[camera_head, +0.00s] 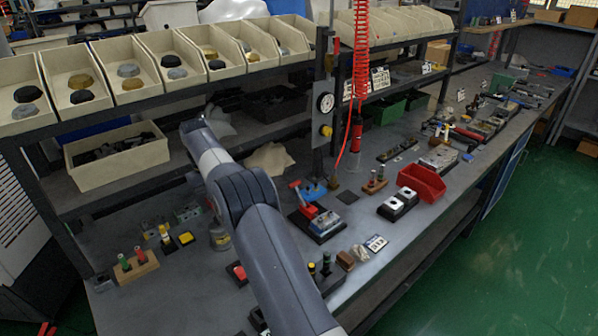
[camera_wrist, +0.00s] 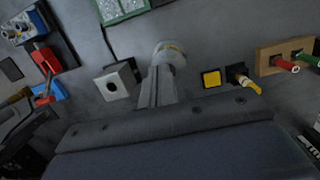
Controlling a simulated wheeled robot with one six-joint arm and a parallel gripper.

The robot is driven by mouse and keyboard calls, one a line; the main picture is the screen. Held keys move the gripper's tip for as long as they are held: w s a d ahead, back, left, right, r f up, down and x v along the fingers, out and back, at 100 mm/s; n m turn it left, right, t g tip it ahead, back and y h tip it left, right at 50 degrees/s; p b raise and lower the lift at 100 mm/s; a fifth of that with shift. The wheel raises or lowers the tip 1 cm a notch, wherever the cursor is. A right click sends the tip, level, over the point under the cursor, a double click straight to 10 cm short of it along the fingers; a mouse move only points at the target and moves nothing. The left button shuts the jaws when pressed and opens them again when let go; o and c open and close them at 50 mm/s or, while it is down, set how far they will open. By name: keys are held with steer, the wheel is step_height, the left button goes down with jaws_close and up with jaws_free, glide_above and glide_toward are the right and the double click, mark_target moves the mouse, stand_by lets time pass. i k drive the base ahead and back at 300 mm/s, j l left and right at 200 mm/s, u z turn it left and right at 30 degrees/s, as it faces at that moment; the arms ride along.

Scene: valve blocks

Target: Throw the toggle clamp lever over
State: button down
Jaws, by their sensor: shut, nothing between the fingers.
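A yellow-handled upright lever (camera_head: 164,234) stands on a small dark base on the bench, and it also shows in the wrist view (camera_wrist: 244,81). I cannot tell for certain which is the toggle clamp. My arm hides my gripper in the head view.
A black plate with a yellow square (camera_wrist: 211,78) lies between the cylinder and the yellow lever. A wooden block (camera_wrist: 271,60) with red and green pegs stands beyond. A grey block with a hole (camera_wrist: 117,83) is on the left. A shelf (camera_head: 170,100) with bins overhangs the bench's back.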

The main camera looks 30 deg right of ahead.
mark_target(294, 185)
steer(key=i+l, duration=0.1)
steer(key=l, duration=0.25)
steer(key=i+l, duration=0.1)
steer(key=l, duration=0.25)
steer(key=i+l, duration=0.1)
steer(key=l, duration=0.2)
steer(key=i+l, duration=0.1)
steer(key=l, duration=0.25)
